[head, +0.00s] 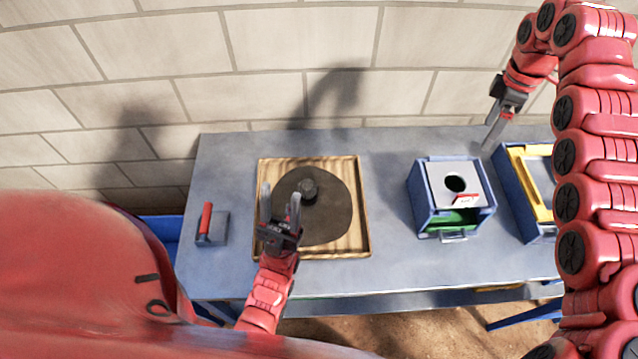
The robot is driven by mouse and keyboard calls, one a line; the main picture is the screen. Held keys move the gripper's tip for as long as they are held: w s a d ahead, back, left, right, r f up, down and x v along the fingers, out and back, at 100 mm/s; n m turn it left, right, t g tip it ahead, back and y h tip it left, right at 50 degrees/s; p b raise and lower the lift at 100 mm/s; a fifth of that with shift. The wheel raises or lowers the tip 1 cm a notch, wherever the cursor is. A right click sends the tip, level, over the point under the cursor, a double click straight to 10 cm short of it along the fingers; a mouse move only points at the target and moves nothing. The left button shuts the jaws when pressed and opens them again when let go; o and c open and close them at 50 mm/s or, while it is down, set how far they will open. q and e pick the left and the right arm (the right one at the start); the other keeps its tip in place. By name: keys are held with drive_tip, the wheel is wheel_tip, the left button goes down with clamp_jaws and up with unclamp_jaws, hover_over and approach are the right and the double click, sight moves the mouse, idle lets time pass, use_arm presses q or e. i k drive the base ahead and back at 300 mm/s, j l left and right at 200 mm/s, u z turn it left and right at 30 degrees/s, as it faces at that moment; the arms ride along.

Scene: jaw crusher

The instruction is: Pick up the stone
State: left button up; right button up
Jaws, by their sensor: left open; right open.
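A small dark grey stone (308,188) sits on a round dark mat (335,215) in a wooden tray (365,248) on the table. My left gripper (281,203) is open over the left part of the tray.
A blue box (425,212) with a grey top, round hole and green part stands right of the tray. A blue and yellow frame (525,195) is at the far right. A red-handled block (209,228) stands left. A block wall (300,50) rises behind the grey table (395,265).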

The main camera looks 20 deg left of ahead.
sight(308, 189)
drive_tip(key=k+j+u, duration=0.1)
drive_tip(key=j+u, duration=0.3)
drive_tip(key=j, duration=1.5)
